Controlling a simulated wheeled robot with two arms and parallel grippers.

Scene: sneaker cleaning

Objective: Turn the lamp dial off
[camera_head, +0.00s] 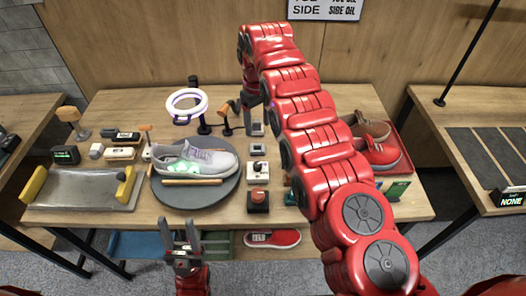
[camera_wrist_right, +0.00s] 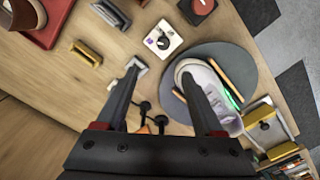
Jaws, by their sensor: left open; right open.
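The ring lamp (camera_head: 187,104) stands at the back of the table and glows whitish purple. A small white box with a black dial (camera_head: 258,171) sits right of the round grey mat; it also shows in the right wrist view (camera_wrist_right: 162,40), ahead of the fingertips. I take this for the lamp dial; its setting is too small to tell. My right gripper (camera_wrist_right: 160,72) is open and empty above the table, its fingers apart from the dial. In the head view it is partly hidden by its arm. My left gripper (camera_head: 179,226) is open and empty before the table's front edge.
A grey sneaker (camera_head: 195,160) with a green glow lies on the round mat (camera_head: 190,198), with a wooden stick in front. A red-button box (camera_head: 258,200) is in front of the dial box. A tray (camera_head: 80,190) is at left.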

